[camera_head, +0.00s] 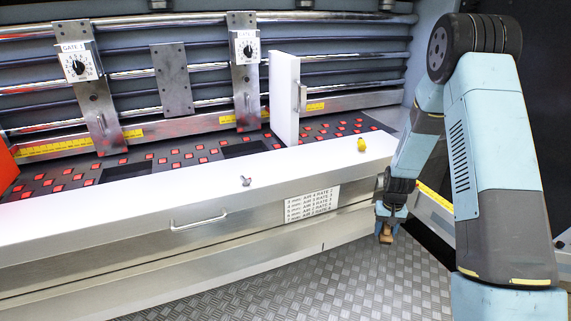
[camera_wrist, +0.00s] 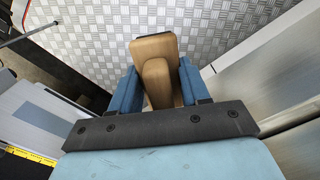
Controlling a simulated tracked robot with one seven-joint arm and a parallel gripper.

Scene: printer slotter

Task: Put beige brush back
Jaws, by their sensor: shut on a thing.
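The beige brush (camera_wrist: 155,48) shows in the wrist view as a tan, wood-coloured block with a narrower raised part. It sits between the two blue fingers of my gripper (camera_wrist: 156,82), which is shut on it. In the head view my gripper (camera_head: 388,222) hangs low at the right, in front of the machine's right end. A small tan part of the brush (camera_head: 386,238) shows below the fingers. The brush is held above the floor. Its bristles cannot be made out.
The checkered metal floor (camera_head: 330,285) is clear.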

